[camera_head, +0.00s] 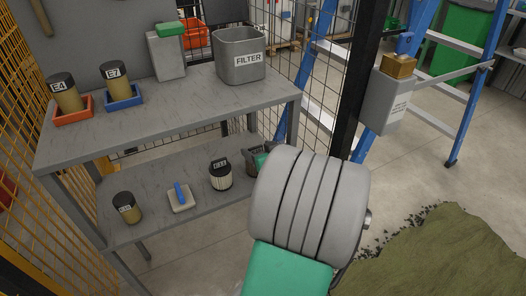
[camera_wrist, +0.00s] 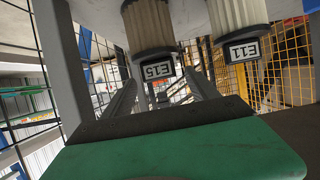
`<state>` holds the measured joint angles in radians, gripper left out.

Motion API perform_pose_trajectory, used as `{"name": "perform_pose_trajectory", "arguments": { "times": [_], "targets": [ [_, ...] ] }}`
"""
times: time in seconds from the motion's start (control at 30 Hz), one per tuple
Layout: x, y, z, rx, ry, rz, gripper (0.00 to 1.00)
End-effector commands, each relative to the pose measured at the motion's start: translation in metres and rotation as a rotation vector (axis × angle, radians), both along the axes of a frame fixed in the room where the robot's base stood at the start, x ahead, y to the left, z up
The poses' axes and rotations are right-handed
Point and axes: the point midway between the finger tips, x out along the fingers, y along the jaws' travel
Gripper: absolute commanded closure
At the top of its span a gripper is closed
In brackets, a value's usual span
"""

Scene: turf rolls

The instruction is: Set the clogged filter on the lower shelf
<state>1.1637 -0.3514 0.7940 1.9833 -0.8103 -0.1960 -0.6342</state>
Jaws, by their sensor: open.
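The lower shelf (camera_head: 158,218) carries a brown filter with a black cap (camera_head: 126,207) at the left and a pale pleated filter with a black cap and label (camera_head: 220,175) farther right. Two more brown filters stand on the upper shelf: E4 (camera_head: 66,91) in a red tray and E7 (camera_head: 116,82) in a blue tray. Which filter is the clogged one is not marked. My gripper (camera_head: 256,160) is open, just right of the pale filter, partly hidden by my arm. The wrist view shows filters labelled E15 (camera_wrist: 149,30) and E11 (camera_wrist: 237,25) upside down, beyond the fingers.
A blue-handled brush (camera_head: 181,197) lies between the lower-shelf filters. A grey bin labelled FILTER (camera_head: 238,57) and a grey box with a green top (camera_head: 167,52) stand on the upper shelf (camera_head: 180,105). A blue ladder (camera_head: 478,85) and green turf (camera_head: 440,255) are at the right.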

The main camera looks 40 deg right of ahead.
Motion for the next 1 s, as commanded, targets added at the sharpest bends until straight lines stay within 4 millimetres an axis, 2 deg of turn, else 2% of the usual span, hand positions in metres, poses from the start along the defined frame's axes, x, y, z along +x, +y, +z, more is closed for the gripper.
{"name": "perform_pose_trajectory", "arguments": {
  "times": [0.17,0.4,0.6,0.77,0.83,0.93,1.0],
  "targets": [
    [-0.029,0.006,0.017,-0.002,0.000,-0.007,0.32],
    [-0.085,0.023,0.040,-0.002,0.000,-0.008,0.32],
    [-0.105,0.030,0.047,0.000,-0.001,-0.003,0.32],
    [-0.102,0.037,0.045,0.008,0.014,0.018,0.32],
    [-0.091,0.053,0.038,0.032,0.056,0.063,0.32],
    [-0.069,0.093,0.020,0.089,0.174,0.165,0.32],
    [-0.058,0.129,0.006,0.131,0.291,0.240,0.32]
  ]
}}
